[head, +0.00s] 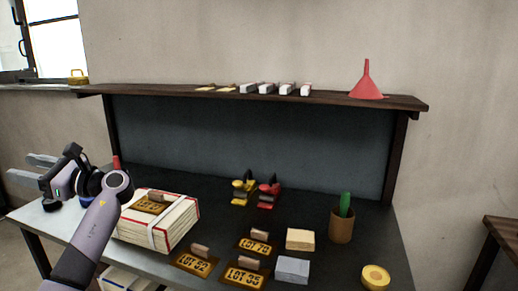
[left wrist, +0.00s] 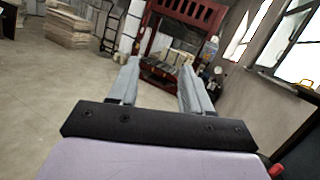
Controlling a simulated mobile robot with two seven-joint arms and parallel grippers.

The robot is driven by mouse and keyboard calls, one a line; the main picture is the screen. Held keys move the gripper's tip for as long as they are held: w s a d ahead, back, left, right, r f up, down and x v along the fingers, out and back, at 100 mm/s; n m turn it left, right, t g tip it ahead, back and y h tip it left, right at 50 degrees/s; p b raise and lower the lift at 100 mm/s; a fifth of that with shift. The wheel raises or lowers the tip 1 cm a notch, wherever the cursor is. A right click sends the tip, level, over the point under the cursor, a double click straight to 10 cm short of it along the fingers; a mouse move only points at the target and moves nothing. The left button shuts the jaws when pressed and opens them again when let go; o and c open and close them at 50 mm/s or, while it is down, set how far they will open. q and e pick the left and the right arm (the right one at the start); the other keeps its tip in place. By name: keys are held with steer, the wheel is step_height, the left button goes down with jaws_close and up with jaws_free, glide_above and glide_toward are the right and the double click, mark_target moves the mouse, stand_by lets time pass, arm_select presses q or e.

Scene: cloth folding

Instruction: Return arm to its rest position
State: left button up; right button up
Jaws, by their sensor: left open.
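My left gripper (head: 33,171) is at the left of the head view, raised over the left end of the dark workbench (head: 190,275). Its arm comes up from the lower left. In the left wrist view its two grey fingers (left wrist: 157,88) stand apart with nothing between them. The fingers point away from the bench towards open floor. My right gripper is not in view.
A bundle of strapped papers (head: 170,228) lies close to my left arm. Stamped LOT plates (head: 197,263), blocks (head: 292,270) and a cup (head: 341,225) stand on the bench. A shelf (head: 330,97) with a red funnel (head: 367,82) runs above.

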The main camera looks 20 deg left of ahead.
arm_select(q)
steer(key=w+d+f+m+t, duration=0.2)
steer(key=w+f+m+t, duration=0.5)
steer(key=f+t, duration=0.65)
steer(key=w+d+f+t+h, duration=0.3)
steer(key=d+f+t+h, duration=0.5)
steer(key=f, duration=0.6)
steer(key=s+d+f+n+g+h, duration=0.1)
steer(key=s+d+f+n+h, duration=0.15)
steer(key=d+f, duration=0.3)
steer(key=s+d+f+n+h, duration=0.1)
steer(key=s+d+f+h, duration=0.25)
steer(key=d, duration=0.25)
steer(key=s+d+f+n+g+h, duration=0.1)
steer(key=s+d+f+n+h, duration=0.15)
steer(key=d+f, duration=0.3)
steer(key=s+d+n+h, duration=0.2)
steer(key=s+d+n, duration=0.1)
steer(key=d, duration=0.6)
steer(key=s+d+f+n+h, duration=0.1)
steer(key=s+d+n+h, duration=0.1)
steer(key=d+n, duration=0.3)
steer(key=s+d+t, duration=0.1)
steer(key=d, duration=0.3)
steer(key=shift+s+d+n, duration=0.2)
steer(key=shift+n, duration=0.2)
steer(key=shift+c, duration=0.6)
steer(key=shift+a, duration=0.1)
